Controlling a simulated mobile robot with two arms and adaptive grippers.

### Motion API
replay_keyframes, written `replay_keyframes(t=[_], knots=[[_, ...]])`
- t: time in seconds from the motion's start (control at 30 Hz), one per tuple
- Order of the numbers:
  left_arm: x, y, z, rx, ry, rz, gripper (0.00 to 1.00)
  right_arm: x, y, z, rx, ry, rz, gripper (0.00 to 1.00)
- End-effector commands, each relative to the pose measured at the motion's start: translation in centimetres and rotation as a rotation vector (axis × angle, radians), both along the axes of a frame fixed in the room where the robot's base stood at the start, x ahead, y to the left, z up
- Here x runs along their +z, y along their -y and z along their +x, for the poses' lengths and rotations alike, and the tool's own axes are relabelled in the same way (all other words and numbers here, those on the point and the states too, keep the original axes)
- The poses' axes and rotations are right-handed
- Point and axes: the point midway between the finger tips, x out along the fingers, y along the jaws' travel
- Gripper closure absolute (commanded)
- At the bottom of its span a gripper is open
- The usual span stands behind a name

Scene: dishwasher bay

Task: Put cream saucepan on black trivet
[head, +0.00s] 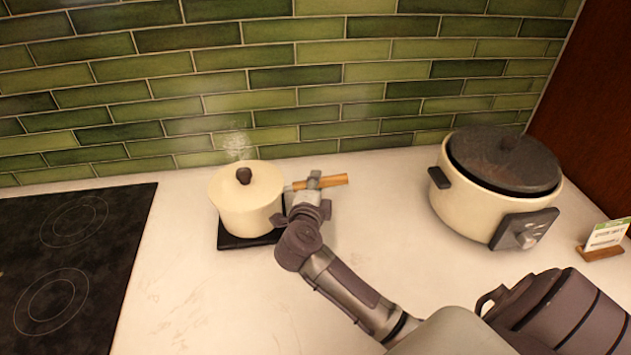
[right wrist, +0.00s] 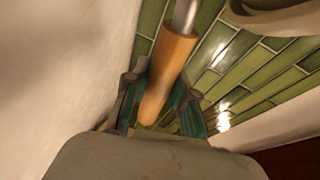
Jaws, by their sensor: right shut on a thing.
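The cream saucepan (head: 247,205) has a lid with a dark knob and a wooden handle (head: 334,180) pointing right. It sits over the black trivet (head: 227,242), whose dark front and side edges show beneath it. I cannot tell for sure whether the pan's base touches the trivet. My right gripper (head: 314,183) is shut on the handle. In the right wrist view its fingers (right wrist: 160,100) lie on either side of the wooden handle (right wrist: 169,68). My left gripper is not in view.
A black cooktop (head: 75,265) lies to the left of the trivet. A large cream cooker with a dark lid (head: 475,205) stands at the right, near a small card in a wooden stand (head: 603,240). The green tiled wall (head: 300,75) is close behind. Counter is clear between pan and cooker.

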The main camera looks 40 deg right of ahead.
Motion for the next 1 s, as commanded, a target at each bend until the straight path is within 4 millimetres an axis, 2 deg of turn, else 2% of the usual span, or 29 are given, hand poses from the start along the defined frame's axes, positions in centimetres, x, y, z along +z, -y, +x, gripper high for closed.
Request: replay_keyframes(t=[0.03,0.07,0.2,0.5,0.63,1.0], knots=[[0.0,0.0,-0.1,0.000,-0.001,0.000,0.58,0.3,0.0,0.1,0.000,0.011,0.003,1.00],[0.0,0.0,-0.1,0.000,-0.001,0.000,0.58,-0.1,0.0,0.0,0.000,-0.001,0.001,0.71],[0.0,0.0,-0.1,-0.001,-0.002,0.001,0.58,-0.1,0.0,0.0,0.000,0.000,0.000,0.49],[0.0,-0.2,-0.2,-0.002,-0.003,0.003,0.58,0.1,0.0,0.0,0.000,0.001,0.001,0.49],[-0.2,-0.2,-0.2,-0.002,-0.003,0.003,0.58,0.1,-0.8,-0.7,0.002,0.001,0.003,0.49],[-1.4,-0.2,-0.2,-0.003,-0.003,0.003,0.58,1.2,-6.0,-6.2,0.002,0.000,0.006,0.49]])
